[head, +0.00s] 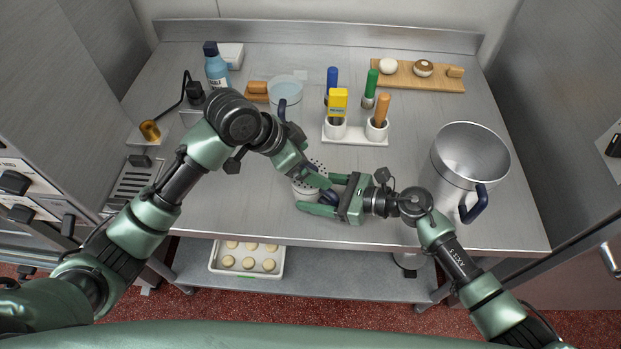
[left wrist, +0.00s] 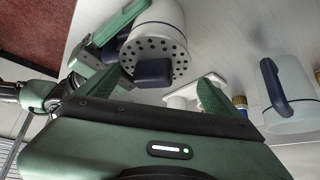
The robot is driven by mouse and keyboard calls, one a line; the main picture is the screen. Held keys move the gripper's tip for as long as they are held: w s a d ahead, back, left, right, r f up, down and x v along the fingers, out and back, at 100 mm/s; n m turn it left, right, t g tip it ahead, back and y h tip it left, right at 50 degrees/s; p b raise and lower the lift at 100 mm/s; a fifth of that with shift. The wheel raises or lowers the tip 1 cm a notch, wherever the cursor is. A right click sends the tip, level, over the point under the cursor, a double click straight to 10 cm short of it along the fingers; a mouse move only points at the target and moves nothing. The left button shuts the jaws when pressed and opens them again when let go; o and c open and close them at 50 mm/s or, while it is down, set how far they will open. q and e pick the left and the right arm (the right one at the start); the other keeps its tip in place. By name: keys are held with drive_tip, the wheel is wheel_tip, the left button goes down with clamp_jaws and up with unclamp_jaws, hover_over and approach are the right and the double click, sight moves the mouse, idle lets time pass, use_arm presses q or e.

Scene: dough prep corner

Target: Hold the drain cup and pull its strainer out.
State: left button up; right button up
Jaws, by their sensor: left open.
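The drain cup (head: 303,194) is white and stands on the worktop near its front edge. Its dark blue handle (head: 328,198) points right, between the fingers of my right gripper (head: 324,194); I cannot tell whether they clamp it. The strainer (head: 317,165) sits in the cup's mouth. In the left wrist view, the strainer (left wrist: 153,48) is a white disc with dark holes and a dark blue tab (left wrist: 153,72). My left gripper (head: 313,174) is open at the strainer, partly hiding it. In the left wrist view the tab shows between its fingers, with no clear contact.
A white holder (head: 357,138) with several coloured-handled tools stands behind the cup. A clear jug (head: 286,90) with a blue handle is farther back. A large metal pot (head: 465,160) stands at the right. A board (head: 418,76) lies at the back right. Bare worktop lies left of the cup.

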use_arm(q)
drive_tip(key=shift+s, duration=0.65)
drive_tip(key=c, duration=0.5)
drive_tip(key=shift+c, duration=0.5)
drive_tip(key=c, duration=0.7)
drive_tip(key=shift+r, duration=1.15)
drive_tip(key=shift+r, duration=3.45)
